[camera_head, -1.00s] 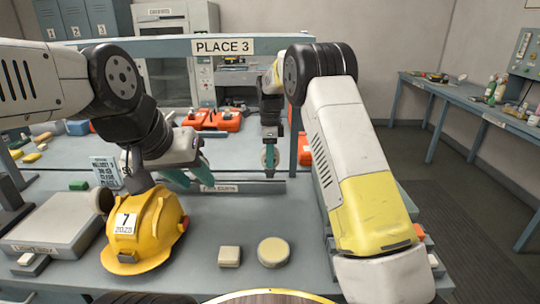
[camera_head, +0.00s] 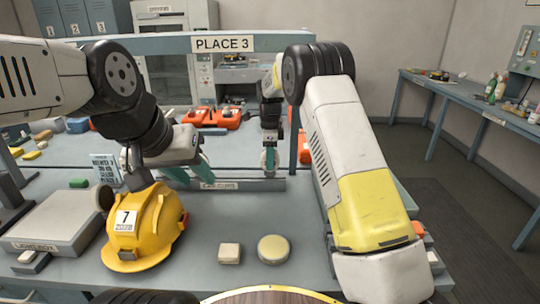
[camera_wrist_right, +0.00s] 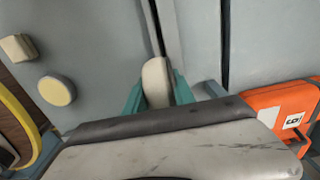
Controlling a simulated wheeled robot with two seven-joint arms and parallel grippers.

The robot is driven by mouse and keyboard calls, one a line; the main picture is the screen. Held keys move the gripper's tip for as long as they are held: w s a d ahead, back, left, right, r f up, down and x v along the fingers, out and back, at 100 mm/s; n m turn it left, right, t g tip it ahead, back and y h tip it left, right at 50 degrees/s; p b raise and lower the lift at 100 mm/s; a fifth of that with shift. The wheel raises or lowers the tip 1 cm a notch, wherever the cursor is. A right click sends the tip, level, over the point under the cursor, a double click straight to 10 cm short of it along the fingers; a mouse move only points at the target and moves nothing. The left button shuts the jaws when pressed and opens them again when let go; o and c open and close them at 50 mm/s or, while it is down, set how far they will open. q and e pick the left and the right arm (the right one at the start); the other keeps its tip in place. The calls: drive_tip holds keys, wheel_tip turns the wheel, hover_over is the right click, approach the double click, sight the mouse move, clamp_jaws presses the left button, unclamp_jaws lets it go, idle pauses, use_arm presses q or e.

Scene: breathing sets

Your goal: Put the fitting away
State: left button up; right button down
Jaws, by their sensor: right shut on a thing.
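My right gripper (camera_head: 269,163) hangs over the back part of the bench, by the labelled rail (camera_head: 232,184). In the right wrist view its teal fingers (camera_wrist_right: 157,92) are shut on a pale, rounded piece (camera_wrist_right: 156,77), probably the fitting. In the head view that piece (camera_head: 269,157) is small and partly hidden by the fingers. My left gripper (camera_head: 190,172) has its teal fingers apart, with nothing seen between them, above the bench behind the yellow helmet (camera_head: 150,232) marked 7.
A square cream block (camera_head: 229,253) and a round cream disc (camera_head: 273,249) lie on the front bench. A grey light box (camera_head: 55,222) is at left. Orange cases (camera_head: 226,118) stand at the back. An overhead beam carries a PLACE 3 sign (camera_head: 223,44).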

drive_tip(key=shift+f, duration=0.85)
drive_tip(key=c, duration=1)
unclamp_jaws()
drive_tip(key=shift+o, duration=0.2)
wheel_tip(320, 180, up, 8)
drive_tip(key=shift+f, duration=0.15)
